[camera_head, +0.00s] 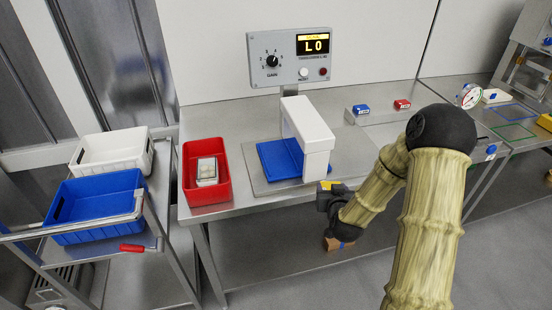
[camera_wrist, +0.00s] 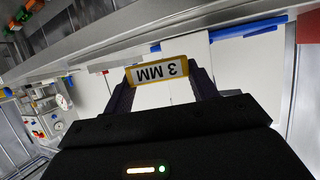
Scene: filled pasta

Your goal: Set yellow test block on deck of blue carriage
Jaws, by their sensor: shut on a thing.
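The yellow test block (camera_wrist: 158,73) carries a white label reading "3 MM", upside down in the wrist view. My gripper (camera_wrist: 160,84) is shut on it, with a dark finger at each end. In the head view a small yellow part of the block (camera_head: 327,185) shows at my gripper (camera_head: 328,193), at the table's front edge. The blue carriage (camera_head: 276,160) lies flat on a grey plate, left of and behind my gripper. A white arch (camera_head: 312,135) stands over its right part and hides some of it. The visible deck is empty.
A red bin (camera_head: 207,195) holding a pale pack (camera_head: 207,170) sits left of the carriage. A cart with bins stands at left.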

